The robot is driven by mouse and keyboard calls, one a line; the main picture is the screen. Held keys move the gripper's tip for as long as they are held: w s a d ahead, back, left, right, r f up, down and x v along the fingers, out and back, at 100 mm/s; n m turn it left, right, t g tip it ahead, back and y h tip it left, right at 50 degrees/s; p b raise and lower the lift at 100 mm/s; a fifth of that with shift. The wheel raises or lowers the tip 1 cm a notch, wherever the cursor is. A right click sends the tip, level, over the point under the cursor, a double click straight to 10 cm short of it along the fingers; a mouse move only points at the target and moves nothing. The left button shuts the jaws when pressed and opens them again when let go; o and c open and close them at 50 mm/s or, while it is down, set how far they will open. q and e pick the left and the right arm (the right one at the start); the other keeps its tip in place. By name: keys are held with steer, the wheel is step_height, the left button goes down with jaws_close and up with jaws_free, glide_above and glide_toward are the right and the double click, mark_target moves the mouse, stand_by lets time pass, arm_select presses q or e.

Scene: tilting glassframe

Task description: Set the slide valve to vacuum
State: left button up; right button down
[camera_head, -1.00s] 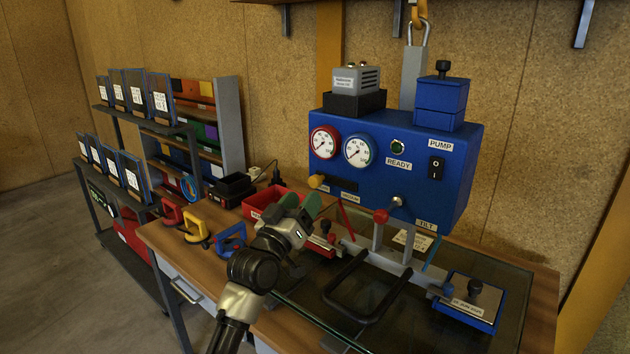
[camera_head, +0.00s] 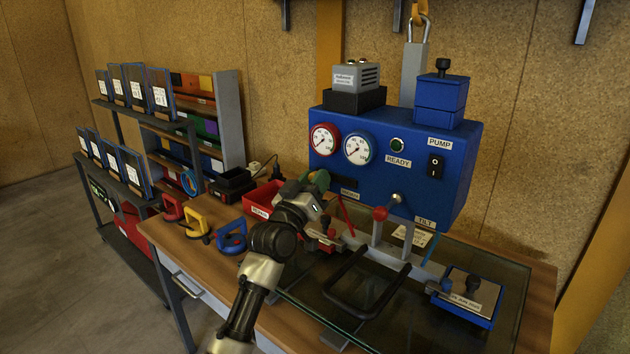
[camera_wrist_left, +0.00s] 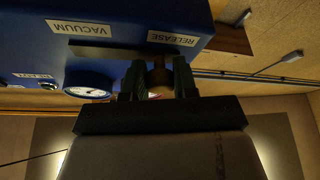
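The slide valve is on the front of the blue pump box (camera_head: 454,190). Its brass knob (camera_wrist_left: 160,76) shows between the two green fingers of my left gripper (camera_wrist_left: 159,80) in the left wrist view. The knob is by the RELEASE label (camera_wrist_left: 173,38), away from the VACUUM label (camera_wrist_left: 78,28). In the head view my left gripper (camera_head: 313,181) is at the lower left of the box and hides the knob. The fingers flank the knob closely; whether they press on it I cannot tell. My right gripper is not in view.
Two gauges (camera_head: 357,148) sit above the valve. A black-handled glass frame (camera_head: 365,290) lies on the bench below. Red, yellow and blue suction cups (camera_head: 232,238) and a red bin (camera_head: 263,196) are to the left.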

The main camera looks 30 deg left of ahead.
mark_target(350, 179)
arm_select(q)
jaws_close()
steer(key=d+p, duration=0.2)
steer(key=d, duration=0.1)
steer(key=d+p, duration=0.1)
steer(key=d, duration=0.2)
steer(key=shift+s+d+r+p, duration=0.1)
steer(key=shift+s+d+p, duration=0.1)
steer(key=shift+p, duration=0.15)
steer(key=shift+d, duration=0.25)
steer(key=shift+a+f, duration=0.1)
steer(key=shift+f, duration=0.15)
steer(key=shift+o, duration=2.4)
jaws_free()
steer(key=o, duration=0.4)
steer(key=shift+d+r, duration=0.1)
steer(key=shift+d, duration=0.15)
steer(key=shift+s+a, duration=0.1)
